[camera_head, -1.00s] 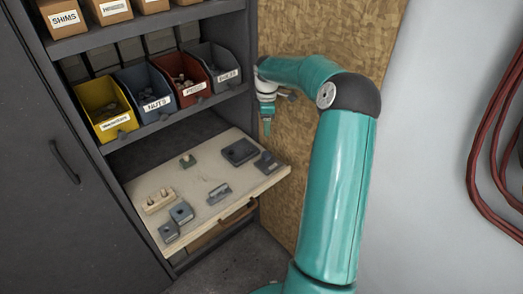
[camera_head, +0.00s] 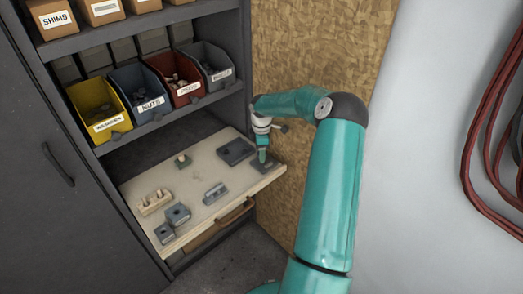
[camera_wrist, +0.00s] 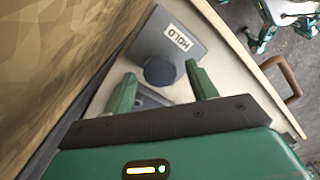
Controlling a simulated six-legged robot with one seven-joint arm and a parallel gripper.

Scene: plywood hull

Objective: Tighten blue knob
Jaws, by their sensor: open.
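A round dark blue-grey knob (camera_wrist: 159,71) sits on a grey plate marked HOLD (camera_wrist: 172,42) in the wrist view. My gripper (camera_wrist: 160,69) is open, with one green finger on each side of the knob in the picture. Gaps show between the fingers and the knob. I cannot tell whether the fingertips are level with it. In the head view my gripper (camera_head: 262,156) is low over the right corner of the pull-out board (camera_head: 190,201). The knob is not clearly seen there, as my gripper covers part of the plate.
Labelled bins (camera_head: 143,98) are on the shelf above. A plywood wall (camera_head: 310,60) rises close behind my gripper.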

